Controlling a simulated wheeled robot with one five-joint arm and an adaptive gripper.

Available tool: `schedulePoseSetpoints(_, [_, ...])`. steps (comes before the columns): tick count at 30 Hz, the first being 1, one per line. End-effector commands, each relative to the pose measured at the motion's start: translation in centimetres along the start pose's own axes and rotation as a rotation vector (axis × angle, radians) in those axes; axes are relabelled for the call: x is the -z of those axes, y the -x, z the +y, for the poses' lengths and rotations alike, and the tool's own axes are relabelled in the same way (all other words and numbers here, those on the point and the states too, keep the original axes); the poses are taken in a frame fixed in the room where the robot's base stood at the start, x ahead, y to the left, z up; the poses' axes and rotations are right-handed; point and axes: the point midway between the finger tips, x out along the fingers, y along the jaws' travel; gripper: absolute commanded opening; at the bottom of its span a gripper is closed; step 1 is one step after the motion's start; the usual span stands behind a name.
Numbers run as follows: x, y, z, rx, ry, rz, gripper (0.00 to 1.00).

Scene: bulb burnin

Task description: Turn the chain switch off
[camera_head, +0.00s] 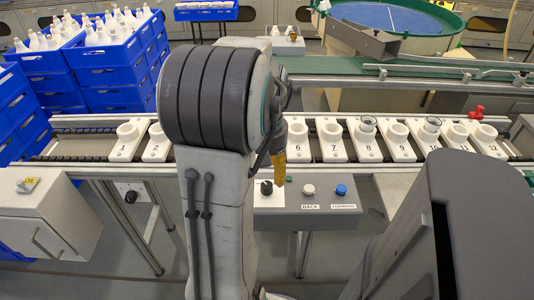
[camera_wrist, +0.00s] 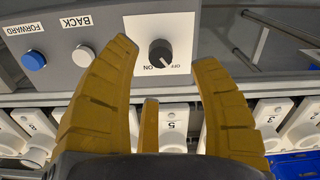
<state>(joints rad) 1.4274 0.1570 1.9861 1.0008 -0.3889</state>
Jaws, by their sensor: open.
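The chain switch is a black rotary knob (camera_wrist: 160,53) on a white plate marked ON and OFF. In the wrist view it lies between and beyond my fingertips. A pale mark shows on the knob, but I cannot tell for sure which label it points to. In the head view the knob (camera_head: 266,187) sits at the left end of the grey control panel (camera_head: 330,217). My gripper (camera_head: 278,168) hangs just above and behind it, partly hidden by my arm. Its yellow fingers (camera_wrist: 165,58) are open and empty, with the knob apart from them.
A white BACK button (camera_head: 308,190) and blue FORWARD button (camera_head: 341,190) sit right of the knob. Numbered white holders (camera_head: 333,140) line the conveyor behind, some carrying glass pieces. Another dark knob (camera_head: 130,196) is below the conveyor at left. Blue crates (camera_head: 115,75) stand back left.

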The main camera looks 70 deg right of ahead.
Motion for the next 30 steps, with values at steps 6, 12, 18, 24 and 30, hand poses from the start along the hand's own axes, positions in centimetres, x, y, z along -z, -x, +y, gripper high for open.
schedulePoseSetpoints(6, [0.0,3.4,0.0,-0.001,0.0,0.002,0.57])
schedulePoseSetpoints(12, [0.0,5.2,0.0,0.0,0.0,0.001,0.57])
schedulePoseSetpoints(18, [0.0,5.8,0.0,0.0,0.0,-0.001,0.57])
schedulePoseSetpoints(24, [0.0,5.8,0.0,0.001,0.0,-0.002,0.57])
schedulePoseSetpoints(30, [0.0,5.8,0.0,0.001,0.0,-0.002,0.57])
